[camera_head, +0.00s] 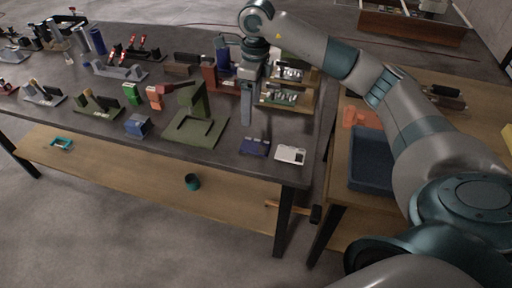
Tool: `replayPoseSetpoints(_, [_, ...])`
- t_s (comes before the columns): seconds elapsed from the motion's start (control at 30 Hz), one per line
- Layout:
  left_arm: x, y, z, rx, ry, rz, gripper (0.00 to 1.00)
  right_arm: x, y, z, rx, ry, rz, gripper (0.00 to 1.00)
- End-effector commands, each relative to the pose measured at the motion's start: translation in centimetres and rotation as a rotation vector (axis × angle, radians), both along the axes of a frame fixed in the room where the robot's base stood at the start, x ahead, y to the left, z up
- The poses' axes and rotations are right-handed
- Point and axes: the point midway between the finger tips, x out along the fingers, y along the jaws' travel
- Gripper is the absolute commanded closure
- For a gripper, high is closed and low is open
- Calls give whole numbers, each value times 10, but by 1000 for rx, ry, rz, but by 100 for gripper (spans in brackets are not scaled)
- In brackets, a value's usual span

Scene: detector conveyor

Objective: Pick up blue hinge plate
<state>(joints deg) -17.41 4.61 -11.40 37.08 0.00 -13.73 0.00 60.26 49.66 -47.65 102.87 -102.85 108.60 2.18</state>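A flat dark blue plate (254,146), which looks like the blue hinge plate, lies near the front edge of the dark table (100,140), toward its right end. My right gripper (247,118) points down above the table, behind the blue plate in the picture and apart from it. Its fingers are seen edge-on, so I cannot tell how far apart they are. Nothing visible hangs from it. My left gripper is not in view.
A white plate (290,154) lies just right of the blue plate. A green stand (195,130) and a small blue box (137,125) are to the left. Trays of parts (287,95) stand behind. A blue bin (371,165) is on the wooden table at right.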

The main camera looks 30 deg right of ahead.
Motion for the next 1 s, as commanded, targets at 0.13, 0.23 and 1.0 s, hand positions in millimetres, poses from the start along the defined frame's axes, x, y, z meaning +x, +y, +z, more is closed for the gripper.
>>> replayPoseSetpoints(0.13, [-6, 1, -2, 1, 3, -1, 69, -1, -21, 8, -65, 10, -24, 31])
replayPoseSetpoints(0.23, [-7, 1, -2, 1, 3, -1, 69, -1, -23, 8, -71, 13, -26, 31])
replayPoseSetpoints(1.0, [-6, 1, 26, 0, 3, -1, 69, -2, -21, -55, -65, 18, -24, 31])
